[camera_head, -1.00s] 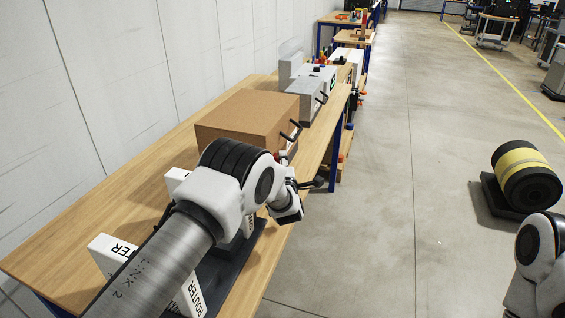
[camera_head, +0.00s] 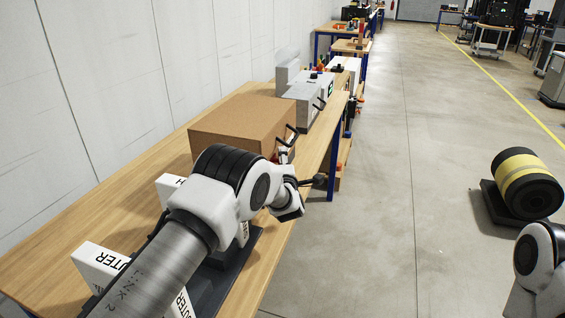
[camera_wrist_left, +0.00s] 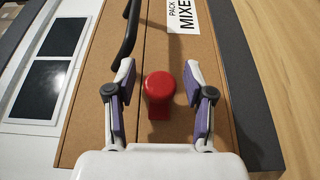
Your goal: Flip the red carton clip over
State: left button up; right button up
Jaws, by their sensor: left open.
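The red carton clip (camera_wrist_left: 159,88) shows in the left wrist view on the brown carton face (camera_wrist_left: 82,120). It has a round head and a narrower tab below. My left gripper (camera_wrist_left: 160,72) is open, with one finger on each side of the clip, and no contact with it is visible. In the head view the brown carton (camera_head: 243,116) sits on the wooden table, and my left gripper (camera_head: 300,157) is at its right side. The clip cannot be made out clearly there. Of my right arm only a link shows at the lower right; its gripper is out of view.
White router boxes (camera_head: 96,262) stand on the near table (camera_head: 60,215). Grey and white equipment (camera_head: 302,92) stands behind the carton. A black handle (camera_wrist_left: 128,35) lies left of the clip.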

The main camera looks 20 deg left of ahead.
pick_arm(q)
jog(key=v, duration=1.2)
